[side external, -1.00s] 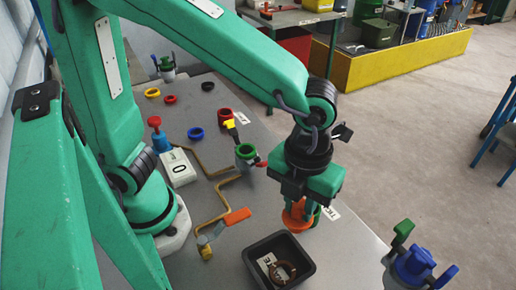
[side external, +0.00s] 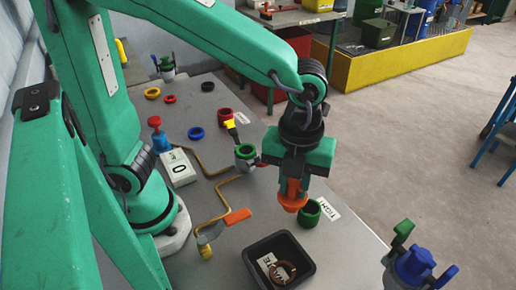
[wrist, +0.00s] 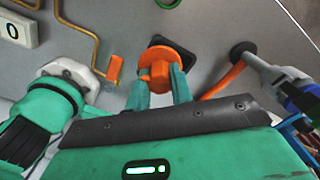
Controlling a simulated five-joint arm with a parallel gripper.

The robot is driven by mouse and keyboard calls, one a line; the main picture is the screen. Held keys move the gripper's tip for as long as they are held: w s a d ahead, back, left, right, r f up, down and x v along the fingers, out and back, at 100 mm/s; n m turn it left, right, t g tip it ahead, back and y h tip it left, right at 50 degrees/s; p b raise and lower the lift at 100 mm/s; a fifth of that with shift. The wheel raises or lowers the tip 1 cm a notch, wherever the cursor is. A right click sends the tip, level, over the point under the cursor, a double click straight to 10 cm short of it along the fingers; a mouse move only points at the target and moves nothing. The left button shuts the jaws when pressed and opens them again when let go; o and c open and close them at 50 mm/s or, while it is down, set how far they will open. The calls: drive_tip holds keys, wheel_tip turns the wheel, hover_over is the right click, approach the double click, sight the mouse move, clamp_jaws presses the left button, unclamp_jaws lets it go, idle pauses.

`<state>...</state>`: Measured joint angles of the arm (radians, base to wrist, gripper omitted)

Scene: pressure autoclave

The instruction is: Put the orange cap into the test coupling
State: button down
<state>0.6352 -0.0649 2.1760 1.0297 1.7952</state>
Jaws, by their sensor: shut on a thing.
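The orange cap (side external: 293,203) is held between the fingers of my gripper (side external: 294,180), which points down. The cap hangs above the grey table, left of a green cup-like piece (side external: 309,213). In the wrist view the cap (wrist: 156,73) sits between the two green fingers (wrist: 156,92). A coupling (side external: 245,162) with a green ring in its top and yellow and red levers stands at the pipe, behind and left of my gripper. It looks like the test coupling. The cap is apart from it.
A black tray (side external: 253,272) with a brown ring (side external: 284,271) stands at the front. A pipe with an orange-handled valve (side external: 237,216) lies left of my gripper. A blue coupling (side external: 415,264) is at front right. Several coloured rings lie at the back.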

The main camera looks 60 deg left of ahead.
drive_tip(key=a+r+n, duration=0.2)
drive_tip(key=a+n, duration=1.2)
drive_tip(key=shift+w+a+r, duration=0.15)
drive_tip(key=shift+a+r, duration=0.1)
drive_tip(key=shift+w+a+f, duration=0.6)
drive_tip(key=shift+a+f, duration=1.25)
drive_tip(key=shift+w+a+f, duration=0.55)
drive_tip(key=shift+a+f, duration=1.25)
drive_tip(key=shift+a, duration=0.05)
drive_tip(key=shift+w+a+f, duration=0.6)
drive_tip(key=shift+a+f, duration=1.25)
drive_tip(key=shift+f, duration=0.35)
drive_tip(key=c, duration=1.2)
unclamp_jaws()
drive_tip(key=shift+c, duration=0.2)
